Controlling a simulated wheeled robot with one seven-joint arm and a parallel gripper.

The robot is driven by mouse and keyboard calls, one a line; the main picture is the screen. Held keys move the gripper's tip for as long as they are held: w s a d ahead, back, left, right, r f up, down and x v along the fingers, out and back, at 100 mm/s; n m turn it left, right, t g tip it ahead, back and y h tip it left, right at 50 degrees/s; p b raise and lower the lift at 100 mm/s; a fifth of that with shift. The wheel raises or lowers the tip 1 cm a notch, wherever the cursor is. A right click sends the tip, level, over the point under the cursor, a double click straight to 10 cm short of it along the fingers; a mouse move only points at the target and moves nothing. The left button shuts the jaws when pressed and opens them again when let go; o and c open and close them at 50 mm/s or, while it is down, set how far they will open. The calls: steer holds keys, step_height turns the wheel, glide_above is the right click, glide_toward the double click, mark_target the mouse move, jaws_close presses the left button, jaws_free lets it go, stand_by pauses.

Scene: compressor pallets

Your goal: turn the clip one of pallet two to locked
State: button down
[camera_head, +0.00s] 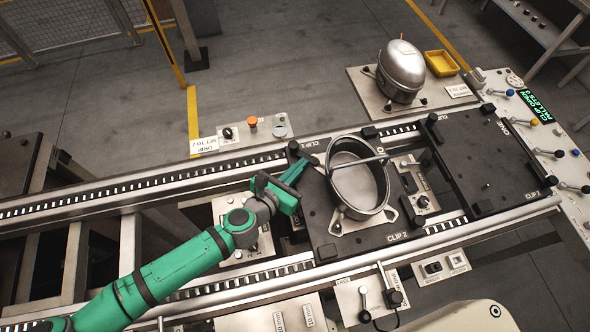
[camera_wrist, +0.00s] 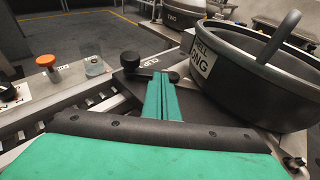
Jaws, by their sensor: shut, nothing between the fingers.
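A dark pallet (camera_head: 326,222) on the rails carries an open grey shell (camera_head: 362,190) and has a label reading CLIP 2 at its front. A clip (camera_head: 293,146) with a black round knob sits at its back left corner, by a CLIP 1 label. In the wrist view this clip (camera_wrist: 130,61) has its knob left of my fingertips and a short arm behind them, with part of the label hidden. My gripper (camera_head: 301,166) is shut and empty, its green fingers pointing at the clip. Whether they touch is unclear. I cannot read this pallet's number.
The shell's wall (camera_wrist: 262,95) stands close to the right of my fingers. A second dark pallet (camera_head: 484,170) lies to the right. An orange button (camera_head: 251,121) stands on a plate behind the rail. A compressor dome (camera_head: 402,66) stands at the back.

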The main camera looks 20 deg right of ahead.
steer(key=shift+s+a, duration=0.2)
steer(key=shift+a, duration=0.45)
steer(key=f+v, duration=0.1)
steer(key=v, duration=1.2)
steer(key=shift+s, duration=0.2)
steer(key=shift+d, duration=0.1)
steer(key=x, duration=1.2)
steer(key=shift+w+d+r, duration=0.25)
steer(key=shift+w+r, duration=0.05)
steer(key=shift+w, duration=0.05)
steer(key=shift+w+d, duration=0.3)
steer(key=shift+d, duration=0.1)
